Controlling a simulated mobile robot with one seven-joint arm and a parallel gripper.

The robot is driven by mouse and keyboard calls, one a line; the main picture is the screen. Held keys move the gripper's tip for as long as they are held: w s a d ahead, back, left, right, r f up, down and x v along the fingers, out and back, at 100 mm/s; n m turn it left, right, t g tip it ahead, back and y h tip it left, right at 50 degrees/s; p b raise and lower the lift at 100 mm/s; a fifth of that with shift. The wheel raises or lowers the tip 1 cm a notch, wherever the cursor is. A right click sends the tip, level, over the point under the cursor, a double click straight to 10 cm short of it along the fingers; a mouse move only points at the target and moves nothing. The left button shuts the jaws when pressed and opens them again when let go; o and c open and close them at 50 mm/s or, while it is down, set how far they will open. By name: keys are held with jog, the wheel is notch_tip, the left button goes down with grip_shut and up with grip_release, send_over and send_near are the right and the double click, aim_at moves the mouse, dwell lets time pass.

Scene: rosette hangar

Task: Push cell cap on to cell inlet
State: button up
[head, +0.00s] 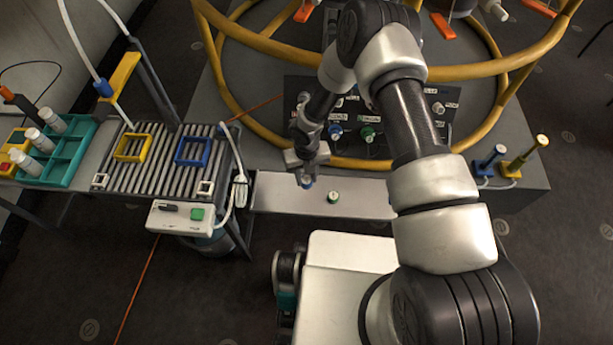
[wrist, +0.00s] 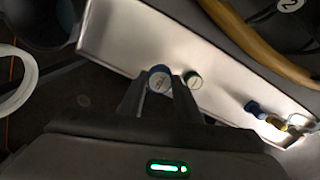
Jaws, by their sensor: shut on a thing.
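My gripper (head: 306,176) is over the pale shelf (head: 375,205) in front of the dark panel. It is shut on a blue-rimmed round cap (wrist: 159,76), which shows as a small blue spot in the head view (head: 307,183). A white cap with a green rim (head: 333,197) stands on the shelf just right of my gripper; in the wrist view it is beside the right finger (wrist: 193,79). The dark panel has a blue-ringed fitting (head: 336,132) and a green-ringed fitting (head: 367,132). I cannot tell which fitting is the cell inlet. My arm hides part of the panel.
Yellow tubular rails (head: 480,70) curve above and around the panel. A slatted rack with a yellow frame (head: 132,147) and a blue frame (head: 193,151) stands left, beside a teal tray (head: 70,150) of vials. A blue post (head: 490,160) and a yellow post (head: 526,155) stand right.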

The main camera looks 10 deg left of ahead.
jog(key=shift+s+a+f+t, duration=0.1)
jog(key=shift+s+f+t, duration=0.2)
jog(key=shift+s+f, duration=0.2)
jog(key=shift+s+d+f+m+t+y, duration=0.2)
jog(key=shift+s+f+m+t+y, duration=0.1)
jog(key=shift+f+m+t+y, duration=0.25)
jog(key=shift+w+d+f+m+t, duration=0.1)
jog(key=shift+w+d+m+t, duration=0.7)
jog(key=shift+t, duration=0.45)
jog(key=w+d+r+m+t, duration=0.1)
jog(key=w+d+r+t, duration=0.25)
jog(key=w+r, duration=0.45)
jog(key=w+d+r+m+t, duration=0.2)
jog(key=w+d+r+t, duration=0.15)
jog(key=w+r, duration=0.45)
jog(key=shift+n+h, duration=0.25)
jog(key=shift+a+x, duration=0.2)
jog(key=shift+x, duration=0.7)
jog(key=shift+a+x, duration=0.15)
jog(key=shift+x, duration=0.8)
jog(key=shift+a+x, duration=0.2)
jog(key=shift+x, duration=0.7)
jog(key=shift+r, duration=0.1)
jog(key=shift+b, duration=0.75)
jog(key=shift+w+f+b, duration=0.2)
jog(key=shift+w+b, duration=0.25)
jog(key=shift+b, duration=0.3)
